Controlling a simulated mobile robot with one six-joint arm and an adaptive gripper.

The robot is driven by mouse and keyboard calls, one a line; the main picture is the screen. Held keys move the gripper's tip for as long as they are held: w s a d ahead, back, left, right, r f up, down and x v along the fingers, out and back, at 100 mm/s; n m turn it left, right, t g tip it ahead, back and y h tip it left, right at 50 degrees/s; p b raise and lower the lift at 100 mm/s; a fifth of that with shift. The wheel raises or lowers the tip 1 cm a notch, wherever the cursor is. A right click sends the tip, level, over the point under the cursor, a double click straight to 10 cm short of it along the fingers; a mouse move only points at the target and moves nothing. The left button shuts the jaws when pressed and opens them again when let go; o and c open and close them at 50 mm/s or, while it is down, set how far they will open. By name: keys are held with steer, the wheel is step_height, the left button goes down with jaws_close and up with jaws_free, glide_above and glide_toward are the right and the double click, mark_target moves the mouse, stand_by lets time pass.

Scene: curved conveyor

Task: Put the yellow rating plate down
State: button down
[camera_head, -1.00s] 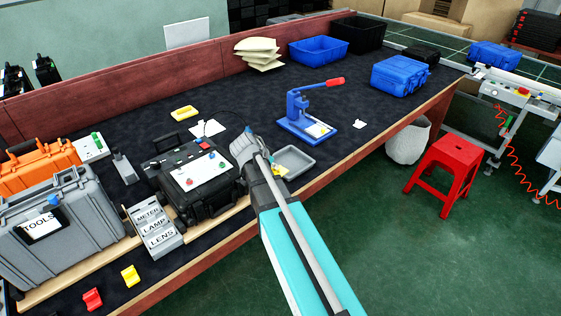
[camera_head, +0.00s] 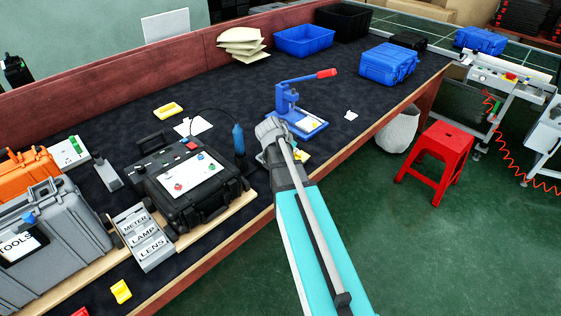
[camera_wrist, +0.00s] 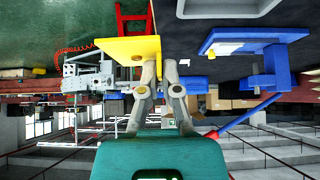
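My gripper (camera_wrist: 158,80) is shut on the yellow rating plate (camera_wrist: 128,48) in the wrist view, holding it by one edge. In the head view, a small yellow part of the plate (camera_head: 304,156) shows beside my gripper (camera_head: 290,150), whose fingertips are mostly hidden by the wrist. The wrist view looks upside down. The grey tray (camera_wrist: 222,9) shows at its top edge, close to the plate; whether they touch cannot be told. In the head view the tray is hidden behind my arm.
The blue hand press (camera_head: 291,107) stands just beyond my gripper, its base also close in the wrist view (camera_wrist: 262,38). A black case (camera_head: 190,185) and blue-handled tool (camera_head: 239,138) stand to the left. A red stool (camera_head: 437,150) stands on the floor.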

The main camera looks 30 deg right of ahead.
steer(key=w+f+b, duration=0.3)
steer(key=w, duration=0.1)
steer(key=w+f+b, duration=0.3)
steer(key=w, duration=0.1)
steer(key=w+f+b, duration=0.3)
steer(key=w, duration=0.2)
stand_by(0.5)
steer(key=shift+w+f+b, duration=0.4)
steer(key=shift+f+b, duration=0.1)
steer(key=shift+b, duration=0.05)
step_height(320, 180, down, 3)
steer(key=b, duration=0.3)
steer(key=shift+f, duration=0.1)
steer(key=c, duration=0.8)
jaws_free()
